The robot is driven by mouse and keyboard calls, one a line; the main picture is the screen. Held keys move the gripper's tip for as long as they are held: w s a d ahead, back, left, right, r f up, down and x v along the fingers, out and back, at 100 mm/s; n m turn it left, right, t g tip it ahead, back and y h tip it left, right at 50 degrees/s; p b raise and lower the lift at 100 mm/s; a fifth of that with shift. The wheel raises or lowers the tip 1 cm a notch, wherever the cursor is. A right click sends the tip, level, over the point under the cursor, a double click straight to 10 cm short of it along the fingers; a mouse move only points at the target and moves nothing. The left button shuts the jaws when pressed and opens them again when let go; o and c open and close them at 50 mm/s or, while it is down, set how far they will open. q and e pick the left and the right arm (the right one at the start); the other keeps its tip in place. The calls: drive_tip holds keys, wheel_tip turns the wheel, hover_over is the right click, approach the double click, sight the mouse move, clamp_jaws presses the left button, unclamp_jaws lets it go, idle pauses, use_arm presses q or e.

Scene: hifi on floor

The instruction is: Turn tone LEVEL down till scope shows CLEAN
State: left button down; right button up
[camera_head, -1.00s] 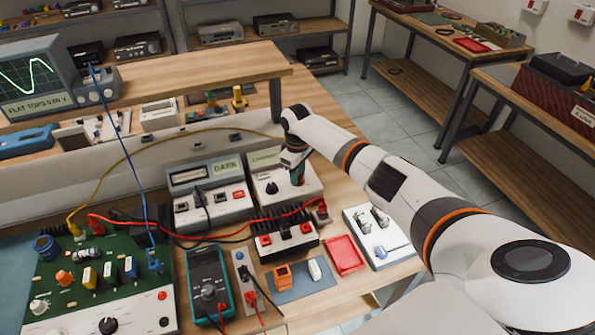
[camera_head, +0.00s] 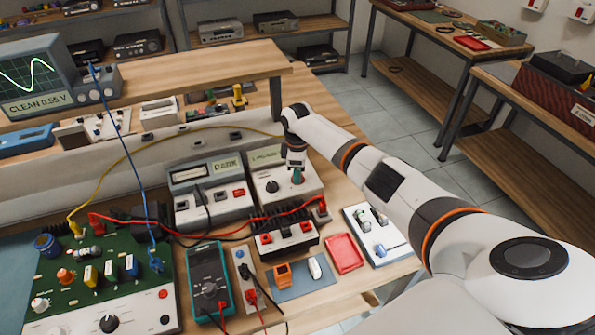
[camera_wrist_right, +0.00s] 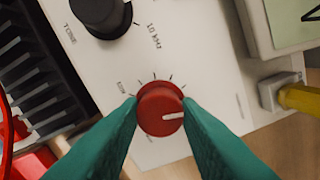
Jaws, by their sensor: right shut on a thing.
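The scope (camera_head: 32,80) at the far left shows a rounded green wave and the words "CLEAN 0.55 V". The tone box (camera_head: 258,182) is a pale unit with a black knob (camera_head: 272,186) and a red LEVEL knob. My right gripper (camera_head: 297,176) reaches down over the box and hides the red knob in the head view. In the right wrist view, its green fingers (camera_wrist_right: 160,108) are shut on either side of the red knob (camera_wrist_right: 158,101). The knob's white pointer mark faces right. The black knob (camera_wrist_right: 102,12) sits above it. My left gripper is not in view.
A grey meter unit (camera_head: 208,204) stands left of the tone box, and a black finned unit (camera_head: 287,238) stands in front. A red lead (camera_head: 215,229) runs across the bench. A green circuit board (camera_head: 95,262), teal multimeter (camera_head: 208,283) and red tray (camera_head: 344,253) lie nearer.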

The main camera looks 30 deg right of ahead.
drive_tip(key=o, duration=1)
drive_tip(key=shift+c, duration=0.2)
drive_tip(key=shift+r, duration=0.1)
wheel_tip(320, 180, up, 12)
drive_tip(key=b, duration=0.2)
